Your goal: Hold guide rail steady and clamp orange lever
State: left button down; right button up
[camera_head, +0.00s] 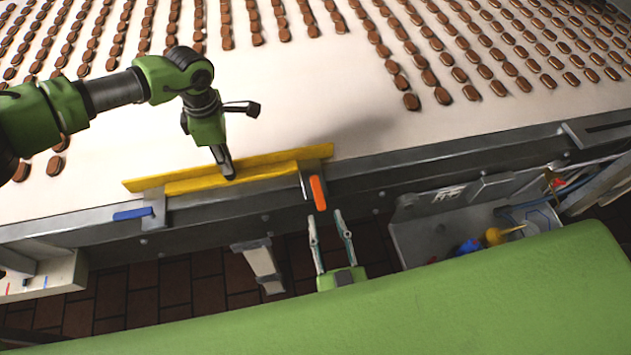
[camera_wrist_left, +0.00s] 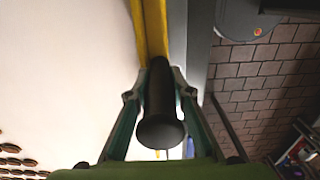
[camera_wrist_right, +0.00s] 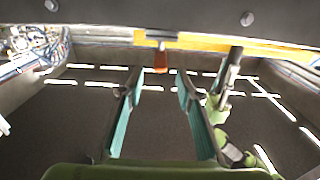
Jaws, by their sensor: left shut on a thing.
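The yellow guide rail (camera_head: 270,166) lies along the near edge of the conveyor belt. My left gripper (camera_head: 223,163) is at its middle. In the left wrist view, the left fingers (camera_wrist_left: 158,90) are shut around a black handle (camera_wrist_left: 160,125) at the rail (camera_wrist_left: 155,30). The orange lever (camera_head: 318,192) sits on a clamp at the rail's right end and points down toward the front. My right gripper (camera_head: 328,214) is open and empty just below the lever. In the right wrist view, the lever (camera_wrist_right: 161,60) stands beyond and between the open fingertips (camera_wrist_right: 158,90), apart from them.
A blue lever (camera_head: 132,213) sits on the clamp at the rail's left end. Rows of brown biscuits (camera_head: 420,75) cover the far belt (camera_head: 300,85). A grey metal frame (camera_head: 390,185) edges the belt. A tray with tools (camera_head: 440,240) stands at the right.

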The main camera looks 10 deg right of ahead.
aim_at(314, 176)
jog(key=w, duration=1.1)
jog(key=shift+w, duration=0.2)
grip_shut()
